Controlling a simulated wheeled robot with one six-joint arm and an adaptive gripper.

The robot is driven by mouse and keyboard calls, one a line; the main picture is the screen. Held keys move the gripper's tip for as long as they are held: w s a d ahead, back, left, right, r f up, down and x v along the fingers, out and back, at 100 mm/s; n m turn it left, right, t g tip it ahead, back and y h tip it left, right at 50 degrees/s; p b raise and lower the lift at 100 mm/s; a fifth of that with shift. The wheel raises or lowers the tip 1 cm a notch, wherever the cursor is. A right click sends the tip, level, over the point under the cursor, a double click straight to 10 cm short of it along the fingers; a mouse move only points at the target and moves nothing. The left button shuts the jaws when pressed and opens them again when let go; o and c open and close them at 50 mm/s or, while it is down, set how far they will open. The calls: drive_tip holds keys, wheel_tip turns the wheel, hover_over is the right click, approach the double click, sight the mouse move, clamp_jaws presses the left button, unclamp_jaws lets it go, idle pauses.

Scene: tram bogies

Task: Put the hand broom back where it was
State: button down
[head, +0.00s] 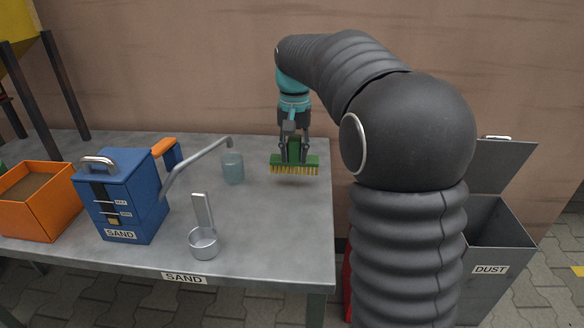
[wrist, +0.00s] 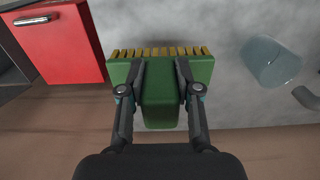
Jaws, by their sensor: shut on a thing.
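The green hand broom (head: 309,160) with yellow bristles is held in my gripper (head: 294,141) over the right back part of the grey table. Its bristles point down, and a faint shadow lies under them. I cannot tell exactly how far they are above the table. In the wrist view, my gripper (wrist: 160,75) is shut on the broom's green grip block (wrist: 160,105), with one finger on each side. The yellow bristles (wrist: 160,52) show along the broom's far edge.
A glass cup (head: 232,168) stands left of the broom, near the spout of the blue SAND can (head: 125,200). A metal scoop (head: 204,242) and an orange sand box (head: 40,205) are on the table (head: 270,235). A grey DUST bin (head: 495,250) stands right; a red box (wrist: 62,45) shows in the wrist view.

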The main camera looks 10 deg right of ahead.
sight(291, 165)
drive_tip(key=shift+a+f, duration=0.3)
drive_tip(key=shift+a, duration=0.1)
drive_tip(key=shift+f, duration=1.9)
drive_tip(key=shift+f+b, duration=0.1)
drive_tip(key=shift+b, duration=0.2)
drive_tip(key=c, duration=0.8)
unclamp_jaws()
